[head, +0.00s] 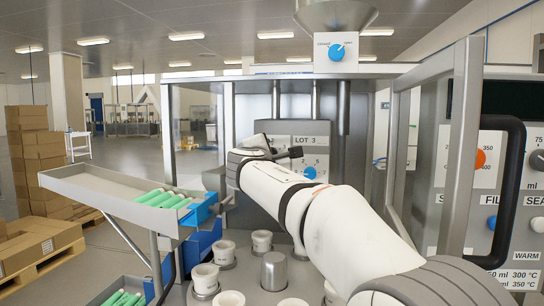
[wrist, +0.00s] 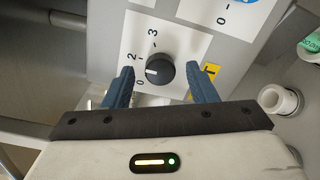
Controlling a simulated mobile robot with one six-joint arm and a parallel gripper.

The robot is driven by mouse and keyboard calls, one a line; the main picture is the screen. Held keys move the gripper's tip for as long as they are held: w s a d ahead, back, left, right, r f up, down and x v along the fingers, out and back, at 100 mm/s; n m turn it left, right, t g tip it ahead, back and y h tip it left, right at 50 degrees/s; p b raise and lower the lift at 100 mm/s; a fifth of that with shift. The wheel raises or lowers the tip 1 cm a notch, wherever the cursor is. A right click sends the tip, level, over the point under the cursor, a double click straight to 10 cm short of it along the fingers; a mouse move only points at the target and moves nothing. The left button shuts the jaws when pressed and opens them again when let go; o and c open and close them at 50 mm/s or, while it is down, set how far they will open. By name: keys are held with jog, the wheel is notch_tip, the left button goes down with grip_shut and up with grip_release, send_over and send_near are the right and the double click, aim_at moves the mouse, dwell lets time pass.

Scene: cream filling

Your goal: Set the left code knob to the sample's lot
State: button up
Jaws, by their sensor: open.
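The black code knob (wrist: 160,69) sits on a white dial plate in the wrist view. The digits 2 and 3 are readable beside it, with a 0 lower down. Its white mark points left, below the 2; the exact setting is hard to tell. My gripper (wrist: 166,76) is open, with one blue finger on each side of the knob, and does not visibly grip it. In the head view my gripper (head: 268,148) is in front of the grey panel (head: 270,130), whose sign (head: 309,140) reads LOT 3. My arm hides the black knob there.
A blue knob (head: 310,173) is right of my gripper on the same panel. White cups (head: 262,241) and a metal cylinder (head: 274,270) stand below my arm. A tray (head: 110,188) with green tubes is at left. A frame post (head: 461,150) stands at right.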

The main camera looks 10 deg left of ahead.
jog(key=shift+s, duration=0.1)
jog(key=s+b, duration=0.1)
jog(key=s, duration=0.6)
jog(key=shift+s+d, duration=0.15)
jog(key=shift+s, duration=0.15)
